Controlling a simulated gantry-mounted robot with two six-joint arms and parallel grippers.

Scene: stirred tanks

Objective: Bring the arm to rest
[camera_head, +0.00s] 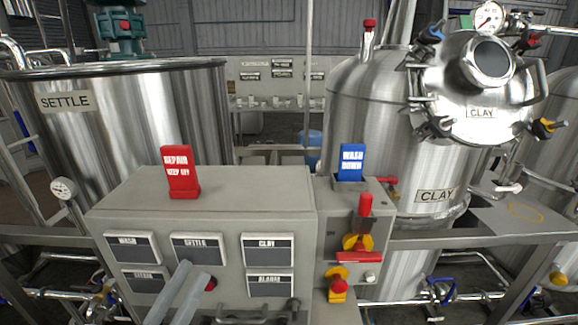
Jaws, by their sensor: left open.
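Two pale grey fingers of my left gripper (193,272) reach up from the bottom edge, left of centre, in the head view. They are a little apart with nothing seen between them, so the gripper is open and empty. The fingers overlap the front of the grey control box (250,195), and a red knob (211,284) shows right beside the fingertips. I cannot tell whether they touch the box. The rest of the gripper is below the frame. My right gripper is not in view.
A red REPAIR KEEP OFF sign (180,172) and a blue WASH DOWN sign (351,163) stand upright on the boxes. Red and yellow valve handles (357,243) are at the right. The SETTLE tank (150,115) and CLAY tank (365,120) stand behind.

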